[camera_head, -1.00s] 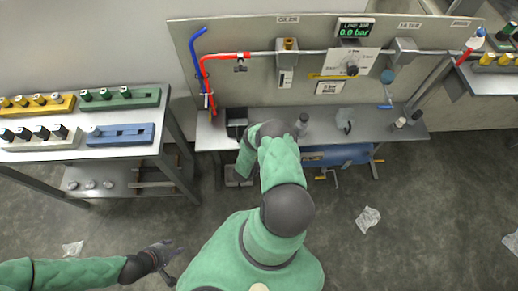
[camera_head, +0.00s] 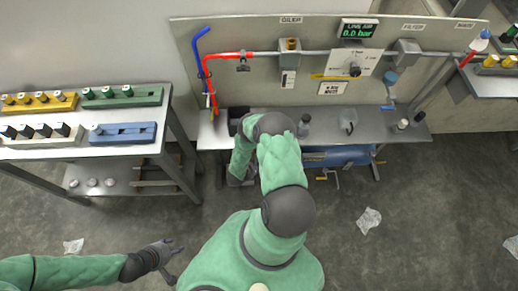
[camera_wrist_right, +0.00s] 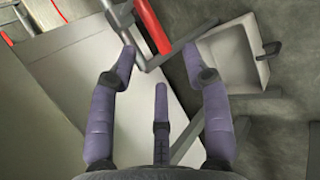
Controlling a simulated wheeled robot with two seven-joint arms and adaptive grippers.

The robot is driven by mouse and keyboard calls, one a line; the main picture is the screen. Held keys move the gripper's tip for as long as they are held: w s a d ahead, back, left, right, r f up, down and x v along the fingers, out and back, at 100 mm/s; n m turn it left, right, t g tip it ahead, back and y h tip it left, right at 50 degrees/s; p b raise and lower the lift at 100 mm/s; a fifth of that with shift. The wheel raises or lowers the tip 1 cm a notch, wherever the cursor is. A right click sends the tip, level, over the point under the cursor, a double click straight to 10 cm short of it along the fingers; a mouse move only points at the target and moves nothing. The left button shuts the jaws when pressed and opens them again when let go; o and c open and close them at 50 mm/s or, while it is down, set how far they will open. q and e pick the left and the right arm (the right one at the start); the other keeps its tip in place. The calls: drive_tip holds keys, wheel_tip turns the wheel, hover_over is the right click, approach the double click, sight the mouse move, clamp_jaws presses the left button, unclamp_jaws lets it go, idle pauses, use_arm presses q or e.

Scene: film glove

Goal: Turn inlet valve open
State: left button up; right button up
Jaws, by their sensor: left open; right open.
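In the head view, a grey pipe runs across the panel (camera_head: 270,30) with a red pipe section (camera_head: 228,55) at its left. A small dark valve (camera_head: 243,67) hangs on the red section. A red handle (camera_head: 468,59) shows at the panel's right end. I cannot tell which is the inlet valve. The line air display (camera_head: 357,31) reads 0.0 bar. My left gripper (camera_head: 164,251) is open and empty, low at the left. My right gripper is mostly hidden by its arm in the head view. In the wrist view my right gripper (camera_wrist_right: 160,58) is open, with a red tube (camera_wrist_right: 153,25) beyond its fingertips.
The grey bench (camera_head: 375,128) stands below the panel. A side table (camera_head: 60,152) at the left holds colored blocks with knobs. In the wrist view a pale tray (camera_wrist_right: 228,65) is at the right.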

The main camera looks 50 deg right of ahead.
drive_tip(key=v, duration=0.5)
drive_tip(key=shift+a+r, duration=0.25)
drive_tip(key=shift+r, duration=0.05)
